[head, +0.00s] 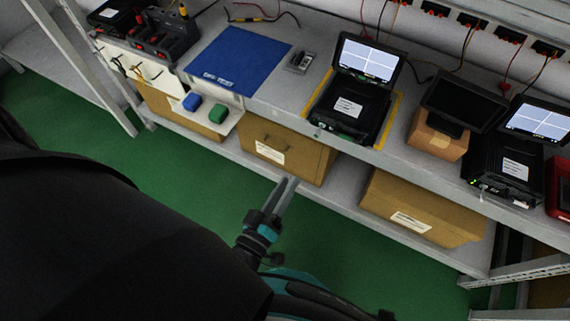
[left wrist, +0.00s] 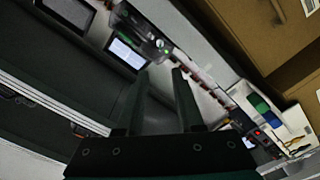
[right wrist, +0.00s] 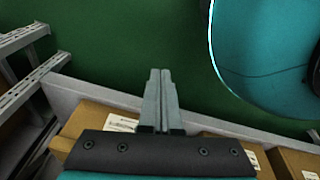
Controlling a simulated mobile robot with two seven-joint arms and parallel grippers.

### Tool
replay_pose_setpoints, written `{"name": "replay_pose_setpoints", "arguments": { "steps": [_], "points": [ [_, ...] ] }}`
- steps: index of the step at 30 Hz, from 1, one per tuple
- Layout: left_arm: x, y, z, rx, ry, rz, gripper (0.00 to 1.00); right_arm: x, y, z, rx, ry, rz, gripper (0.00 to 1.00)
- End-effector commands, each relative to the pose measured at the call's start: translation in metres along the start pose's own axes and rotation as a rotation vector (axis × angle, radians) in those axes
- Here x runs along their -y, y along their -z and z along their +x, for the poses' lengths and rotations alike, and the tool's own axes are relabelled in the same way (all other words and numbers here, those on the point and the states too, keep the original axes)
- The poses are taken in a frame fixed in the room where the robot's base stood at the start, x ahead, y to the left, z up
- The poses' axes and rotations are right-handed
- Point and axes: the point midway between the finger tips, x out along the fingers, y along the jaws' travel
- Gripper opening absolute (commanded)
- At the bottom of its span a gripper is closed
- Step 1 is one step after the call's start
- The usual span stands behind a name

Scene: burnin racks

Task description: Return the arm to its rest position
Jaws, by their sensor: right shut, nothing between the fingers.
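A workbench holds a blue mat (head: 238,66), testers with screens (head: 369,62), and a small monitor (head: 464,100) on a box. Cardboard boxes (head: 318,164) stand on the lower shelf (head: 345,203). The green floor (head: 160,170) is clear.

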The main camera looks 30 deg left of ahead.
Motion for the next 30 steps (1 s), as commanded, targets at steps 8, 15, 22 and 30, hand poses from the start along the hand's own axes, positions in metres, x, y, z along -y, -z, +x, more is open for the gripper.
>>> {"name": "replay_pose_setpoints", "arguments": {
  "steps": [8,15,22,30],
  "points": [
    [0.000,0.000,-0.002,0.001,0.000,0.001,0.36,0.000,0.000,0.000,-0.001,0.000,0.000,0.00],
    [0.000,0.000,-0.001,0.001,0.000,0.001,0.36,0.000,0.000,0.000,0.000,0.000,-0.001,0.00],
    [0.020,-0.020,-0.003,0.103,0.041,0.085,0.36,0.000,0.001,-0.003,-0.007,0.000,0.000,0.00],
    [0.140,-0.101,-0.058,0.672,0.265,0.508,0.36,-0.009,-0.027,-0.003,0.010,-0.010,-0.003,0.00]
  ]
}}
